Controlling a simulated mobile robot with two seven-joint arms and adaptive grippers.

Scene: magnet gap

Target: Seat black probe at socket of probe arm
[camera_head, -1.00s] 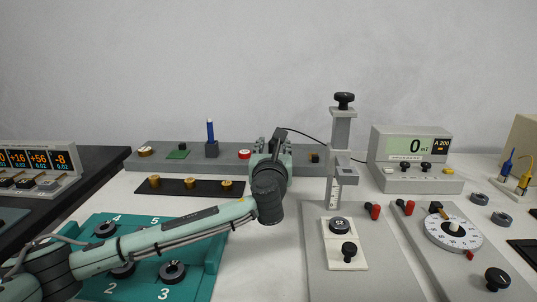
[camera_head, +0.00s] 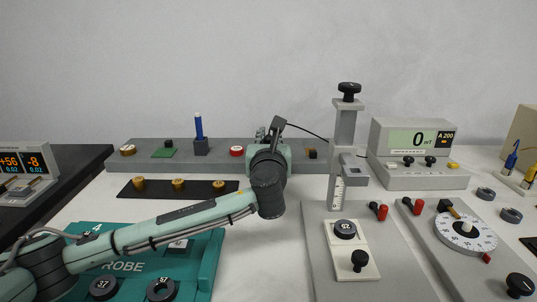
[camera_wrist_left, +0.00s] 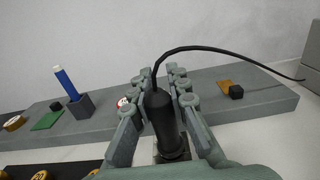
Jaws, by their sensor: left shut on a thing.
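My left gripper (camera_head: 266,142) is shut on the black probe (camera_wrist_left: 163,122), held between its fingers above the bench. In the wrist view, a thin black cable leaves the probe's top and runs right. In the head view, the probe's dark top (camera_head: 278,127) shows above the gripper; its lower end is hidden. The probe arm (camera_head: 355,168) is a grey block on the upright post (camera_head: 345,126) with a black knob on top. It stands to the right of the gripper, apart from it. I cannot make out its socket. My right gripper is not in view.
A long grey rack (camera_head: 220,153) with a blue rod (camera_head: 198,127) lies behind the gripper. A teal tray (camera_head: 205,262) is under my left arm. The meter (camera_head: 415,145) reads 0 at back right. White table is clear between tray and post base (camera_head: 318,262).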

